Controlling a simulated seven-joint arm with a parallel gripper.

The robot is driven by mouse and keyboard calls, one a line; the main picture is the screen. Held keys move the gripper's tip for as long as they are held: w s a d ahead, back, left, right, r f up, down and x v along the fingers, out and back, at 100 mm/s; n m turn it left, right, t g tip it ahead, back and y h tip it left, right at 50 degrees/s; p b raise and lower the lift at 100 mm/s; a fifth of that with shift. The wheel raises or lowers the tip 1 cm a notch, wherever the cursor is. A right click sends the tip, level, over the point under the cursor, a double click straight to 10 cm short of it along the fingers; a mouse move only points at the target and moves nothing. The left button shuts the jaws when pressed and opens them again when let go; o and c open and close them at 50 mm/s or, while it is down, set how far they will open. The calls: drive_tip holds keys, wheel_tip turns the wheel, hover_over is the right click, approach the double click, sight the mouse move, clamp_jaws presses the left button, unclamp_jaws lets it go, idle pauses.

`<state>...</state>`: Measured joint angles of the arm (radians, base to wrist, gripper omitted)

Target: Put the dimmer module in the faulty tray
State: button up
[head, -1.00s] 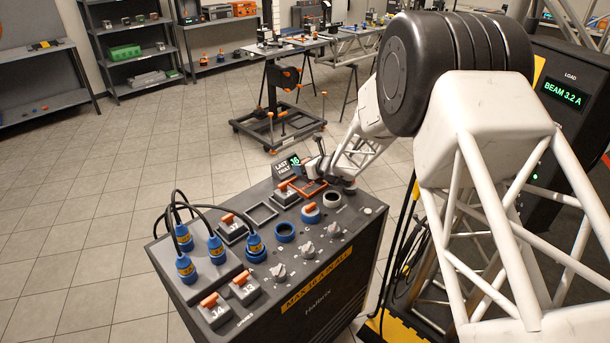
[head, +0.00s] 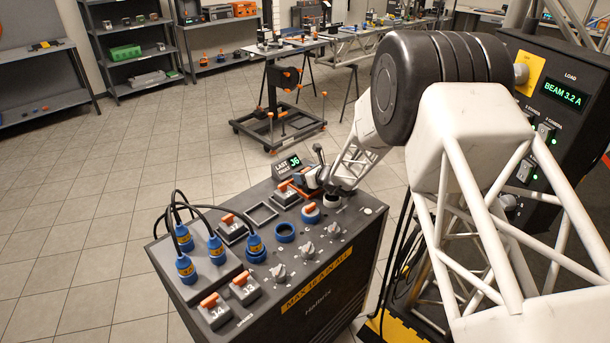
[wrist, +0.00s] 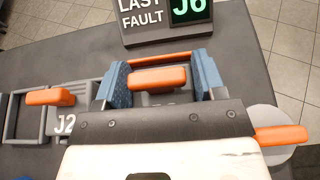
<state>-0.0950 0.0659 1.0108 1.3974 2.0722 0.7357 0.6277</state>
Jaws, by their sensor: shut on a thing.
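The dimmer module is a grey block (wrist: 157,99) with an orange handle (wrist: 157,78). In the wrist view it sits between the two blue fingers of my gripper (wrist: 160,82), which is shut on it. The faulty tray appears to be the orange-rimmed frame (wrist: 165,60) beside the fault display; its far rim shows just behind the module. In the head view my gripper (head: 309,175) is low over this spot, and its fingers and wrist hide most of the module and tray. I cannot tell whether the module touches the tray floor.
The LAST FAULT display (head: 288,165), reading J6, stands just behind. The J2 module (wrist: 62,122) and an empty grey frame (head: 262,213) lie to the left. Knobs (head: 306,248), a blue ring (head: 285,232) and cabled blue plugs (head: 186,268) occupy the console's nearer part.

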drive_tip(key=shift+f, duration=0.1)
drive_tip(key=o, duration=1.1)
drive_tip(key=shift+v, duration=0.8)
drive_tip(key=v, duration=1)
drive_tip(key=shift+s+d+r, duration=0.1)
drive_tip(key=shift+s+r, duration=0.05)
drive_tip(key=shift+r, duration=0.1)
